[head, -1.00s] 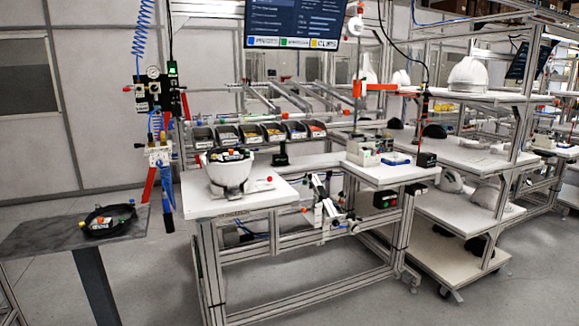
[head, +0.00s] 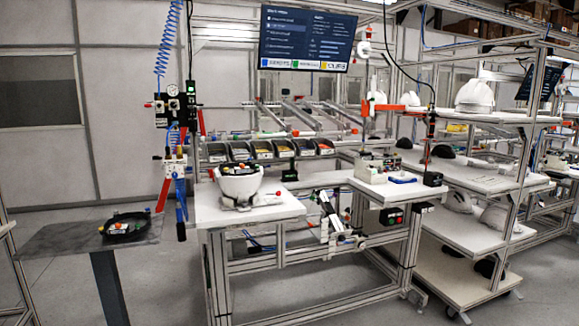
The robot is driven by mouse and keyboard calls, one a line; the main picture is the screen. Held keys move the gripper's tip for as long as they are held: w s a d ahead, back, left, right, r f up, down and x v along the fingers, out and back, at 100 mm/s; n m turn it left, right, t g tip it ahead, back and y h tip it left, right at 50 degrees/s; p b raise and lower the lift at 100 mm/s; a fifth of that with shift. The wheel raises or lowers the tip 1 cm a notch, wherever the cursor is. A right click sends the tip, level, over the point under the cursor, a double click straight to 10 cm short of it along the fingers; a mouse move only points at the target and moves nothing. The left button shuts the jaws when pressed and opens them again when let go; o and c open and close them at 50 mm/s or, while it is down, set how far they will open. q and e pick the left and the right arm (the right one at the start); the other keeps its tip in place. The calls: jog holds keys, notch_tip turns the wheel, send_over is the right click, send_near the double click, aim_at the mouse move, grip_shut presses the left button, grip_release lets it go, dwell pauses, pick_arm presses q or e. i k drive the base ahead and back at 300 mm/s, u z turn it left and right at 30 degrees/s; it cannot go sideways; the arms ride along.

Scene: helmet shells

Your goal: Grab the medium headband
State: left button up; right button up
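A black headband (head: 126,227) with orange, white and green parts lies on a dark grey stand top (head: 75,249) at the lower left. I cannot read a size on it. A white upturned helmet shell (head: 240,186) sits on a white workbench (head: 280,209). A second dark band (head: 238,168) with coloured parts shows at the shell's opening; its size cannot be told either. Neither of my grippers is in view.
A pneumatic post with blue hoses (head: 181,190) stands between the stand and the workbench. Several parts bins (head: 263,150) line the bench's back. A shelf rack (head: 480,182) holding helmet shells stands at the right. Floor in front of the bench is clear.

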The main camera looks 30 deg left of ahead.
aim_at(238, 171)
jog(key=z, duration=0.3)
jog(key=i, duration=1.7)
jog(key=u, duration=0.25)
jog(key=i, duration=1)
jog(key=u, duration=1.55)
jog(key=i, duration=0.8)
jog(key=u, duration=0.75)
